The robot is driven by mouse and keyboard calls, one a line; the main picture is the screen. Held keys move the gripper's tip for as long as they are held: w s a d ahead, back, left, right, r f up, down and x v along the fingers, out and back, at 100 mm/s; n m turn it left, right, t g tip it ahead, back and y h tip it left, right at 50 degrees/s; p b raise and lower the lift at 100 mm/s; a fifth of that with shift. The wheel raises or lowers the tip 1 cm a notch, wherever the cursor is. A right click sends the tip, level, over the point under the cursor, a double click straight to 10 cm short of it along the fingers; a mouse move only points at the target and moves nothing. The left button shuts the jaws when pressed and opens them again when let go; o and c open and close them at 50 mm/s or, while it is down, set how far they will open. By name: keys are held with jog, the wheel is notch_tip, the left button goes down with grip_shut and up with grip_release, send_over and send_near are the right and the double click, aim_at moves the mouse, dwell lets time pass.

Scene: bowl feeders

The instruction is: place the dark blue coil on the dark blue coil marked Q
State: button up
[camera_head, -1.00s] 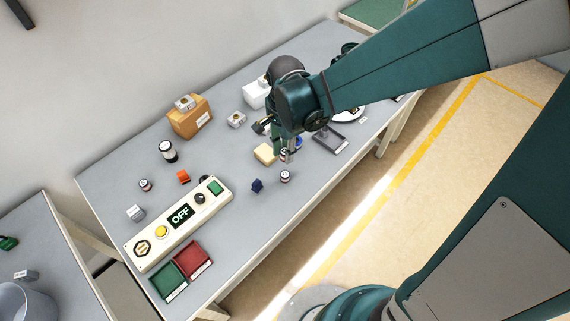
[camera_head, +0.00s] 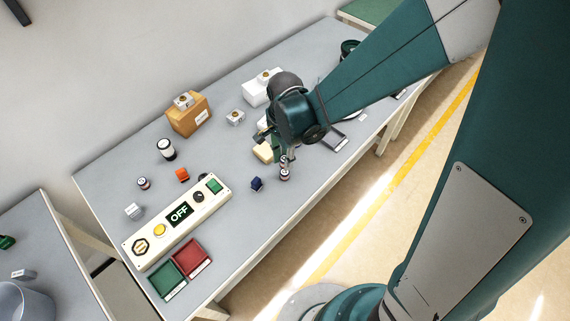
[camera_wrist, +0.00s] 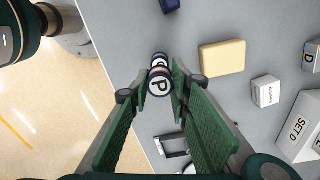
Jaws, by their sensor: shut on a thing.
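My gripper (camera_head: 284,158) is shut on a small dark blue coil (camera_wrist: 159,84) with a pale top lettered P in the wrist view. In the head view the held coil (camera_head: 283,160) is small and partly covered by the fingers. A second small dark coil (camera_head: 284,174) stands upright on the table just below the held one. It also shows right behind the held coil in the wrist view (camera_wrist: 158,60), its top letter mostly hidden. The held coil looks above or nearly over it; I cannot tell whether they touch.
A dark blue block (camera_head: 257,184) lies left of the coils. The control panel (camera_head: 150,249) reading OFF, red tray (camera_head: 192,258) and green tray (camera_head: 167,280) are at the left. The table's front edge is near.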

jog(key=shift+f, duration=0.15)
jog(key=shift+f+b, duration=0.3)
jog(key=shift+f, duration=1.75)
jog(key=shift+f, duration=0.2)
jog(key=o, duration=0.9)
jog(key=shift+r, duration=0.25)
jog(key=shift+r+p, duration=0.9)
jog(key=shift+r, duration=5.1)
